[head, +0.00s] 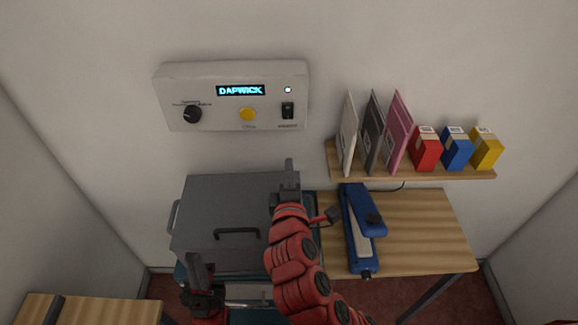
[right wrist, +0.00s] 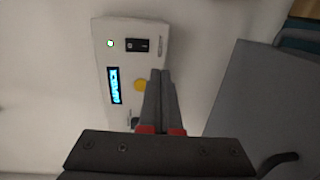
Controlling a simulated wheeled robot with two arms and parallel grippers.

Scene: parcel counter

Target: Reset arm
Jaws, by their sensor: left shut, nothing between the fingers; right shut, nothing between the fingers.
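My right arm reaches up the middle of the head view. Its gripper (head: 289,166) is shut and empty, in front of the right part of the grey box (head: 228,200) with a dark handle. In the right wrist view the closed fingers (right wrist: 157,74) point toward the white wall panel (right wrist: 120,30) and overlap its lower edge beside the yellow button. I cannot tell whether they touch anything. My left gripper (head: 195,260) is shut and empty, low at the left, in front of the box's lower left corner.
The wall panel (head: 215,110) has a lit display, a black knob, a yellow button (head: 248,115) and a switch. A shelf (head: 440,174) holds upright envelopes and small boxes. A blue device (head: 357,235) stands on the wooden table (head: 430,235). Another wooden table (head: 110,310) is at lower left.

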